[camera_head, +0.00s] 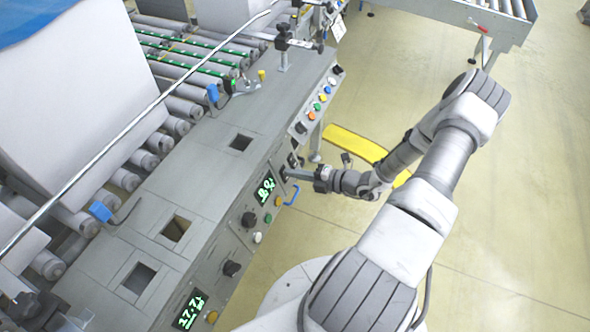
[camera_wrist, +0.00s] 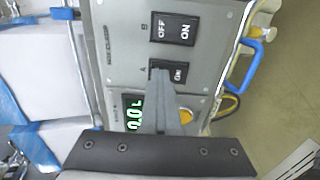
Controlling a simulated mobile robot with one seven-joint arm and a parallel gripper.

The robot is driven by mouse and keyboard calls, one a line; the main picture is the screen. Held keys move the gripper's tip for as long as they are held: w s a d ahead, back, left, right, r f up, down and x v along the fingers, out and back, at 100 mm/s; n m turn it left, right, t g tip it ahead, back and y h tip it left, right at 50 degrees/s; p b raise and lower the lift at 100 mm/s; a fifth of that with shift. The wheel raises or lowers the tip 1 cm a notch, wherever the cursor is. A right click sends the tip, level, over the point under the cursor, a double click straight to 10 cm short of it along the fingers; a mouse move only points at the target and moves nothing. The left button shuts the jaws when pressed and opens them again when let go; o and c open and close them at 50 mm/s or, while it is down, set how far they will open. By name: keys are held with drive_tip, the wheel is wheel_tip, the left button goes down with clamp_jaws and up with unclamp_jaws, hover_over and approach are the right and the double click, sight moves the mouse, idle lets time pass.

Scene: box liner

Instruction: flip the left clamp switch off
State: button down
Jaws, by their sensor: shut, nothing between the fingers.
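The box clamp panel (camera_wrist: 120,50) fills the upper middle of the wrist view. It carries two black rocker switches marked OFF and ON. Switch B (camera_wrist: 172,29) is fully visible. Switch A (camera_wrist: 179,72) is partly covered by my fingers, with its ON half showing and its OFF half mostly hidden. My gripper (camera_wrist: 163,76) is shut and empty, its tips over the OFF side of switch A. Contact cannot be told. In the head view my gripper (camera_head: 289,174) reaches the side panel of the machine, hiding part of the switches.
A blue handle (camera_wrist: 258,50) sticks out right of the panel, and a green display (camera_wrist: 134,112) lies below switch A. In the head view, knobs and coloured buttons (camera_head: 268,218) line the machine's side. The floor on the right is open.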

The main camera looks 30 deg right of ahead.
drive_tip(key=shift+w+a+r, duration=0.15)
drive_tip(key=shift+w+a, duration=0.15)
drive_tip(key=shift+a, duration=0.05)
drive_tip(key=shift+r, duration=0.15)
drive_tip(key=shift+w+a+r+p, duration=0.1)
drive_tip(key=shift+w+r+p, duration=0.05)
drive_tip(key=shift+r+p, duration=0.55)
drive_tip(key=shift+s+d+r+p, duration=0.3)
drive_tip(key=shift+s+p, duration=0.15)
drive_tip(key=shift+p, duration=0.05)
drive_tip(key=r+p+v, duration=0.1)
drive_tip(key=p+v, duration=0.2)
drive_tip(key=v, duration=1)
drive_tip(key=shift+w, duration=0.15)
drive_tip(key=shift+r, duration=0.2)
